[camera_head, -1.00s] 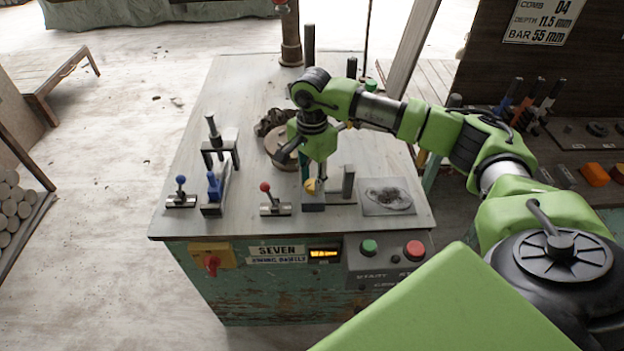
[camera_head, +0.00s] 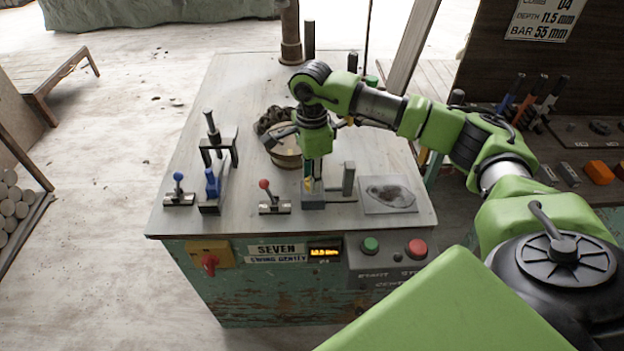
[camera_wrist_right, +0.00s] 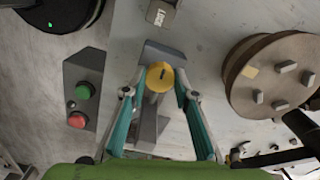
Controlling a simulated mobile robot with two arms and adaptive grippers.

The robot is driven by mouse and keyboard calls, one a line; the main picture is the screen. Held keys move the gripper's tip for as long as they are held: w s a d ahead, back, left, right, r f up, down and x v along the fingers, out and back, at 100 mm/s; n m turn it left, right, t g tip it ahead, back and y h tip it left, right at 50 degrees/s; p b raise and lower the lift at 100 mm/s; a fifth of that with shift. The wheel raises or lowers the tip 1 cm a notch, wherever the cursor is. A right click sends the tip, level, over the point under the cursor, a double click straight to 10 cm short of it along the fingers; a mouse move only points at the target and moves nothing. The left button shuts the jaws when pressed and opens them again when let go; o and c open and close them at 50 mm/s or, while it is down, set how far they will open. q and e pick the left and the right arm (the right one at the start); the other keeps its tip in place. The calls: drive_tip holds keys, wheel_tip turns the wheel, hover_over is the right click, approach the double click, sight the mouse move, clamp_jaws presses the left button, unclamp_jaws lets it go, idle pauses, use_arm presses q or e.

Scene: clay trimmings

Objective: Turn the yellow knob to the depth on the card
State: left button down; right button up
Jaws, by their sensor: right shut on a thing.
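The yellow knob (camera_wrist_right: 160,76) shows round, with a dark mark, on a grey block (camera_head: 312,200) near the front of the bench. My right gripper (camera_wrist_right: 163,82) points down and is shut on the knob, a finger on each side. In the head view the right gripper (camera_head: 311,180) hides most of the knob. The card (camera_head: 541,20) at the top right reads depth 11.5 mm and bar 55 mm. A small lit orange display (camera_head: 324,253) is on the bench front; its digits are too small to read surely. My left gripper is not in view.
A red-knobbed lever (camera_head: 266,185) and a blue-knobbed lever (camera_head: 179,177) stand left of my gripper. A grey post (camera_head: 349,178) and a flat plate (camera_head: 389,194) are right of it. A round drum (camera_wrist_right: 275,75) is close by. Green (camera_head: 370,244) and red (camera_head: 417,248) buttons are on the front.

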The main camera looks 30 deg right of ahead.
drive_tip(key=m+b, duration=0.1)
drive_tip(key=m, duration=0.3)
drive_tip(key=shift+m, duration=0.3)
drive_tip(key=m, duration=0.4)
drive_tip(key=shift+w+m, duration=0.1)
drive_tip(key=shift+m, duration=0.3)
drive_tip(key=shift+b, duration=0.3)
drive_tip(key=shift+d, duration=0.1)
drive_tip(key=o, duration=1.1)
drive_tip(key=shift+r, duration=0.1)
wheel_tip(320, 180, up, 12)
drive_tip(key=shift+f, duration=0.1)
